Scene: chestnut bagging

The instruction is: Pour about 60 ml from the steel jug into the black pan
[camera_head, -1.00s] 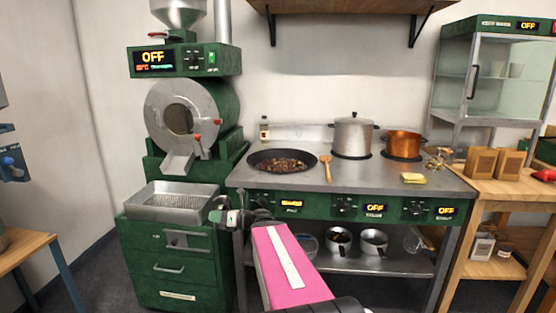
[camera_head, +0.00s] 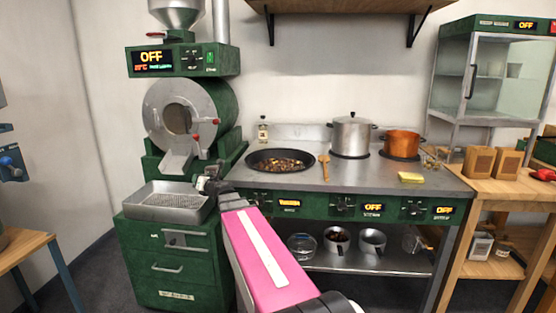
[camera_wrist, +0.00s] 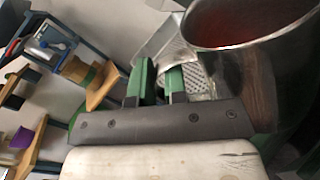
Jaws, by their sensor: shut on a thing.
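The black pan (camera_head: 262,168) sits at the left of the stovetop with brown chestnuts inside. My gripper (camera_head: 203,184) is low and left of the pan, over the right edge of the perforated tray. In the wrist view its green fingers (camera_wrist: 161,80) are shut, with the held part largely hidden. I cannot make the jug out clearly in the head view.
The perforated steel tray (camera_head: 150,206) lies under the roaster drum (camera_head: 172,118). A wooden spoon (camera_head: 325,170) lies right of the pan. A lidded pot (camera_head: 351,135) and copper pot (camera_head: 403,140) stand further right. A small bottle (camera_head: 263,130) stands behind the pan.

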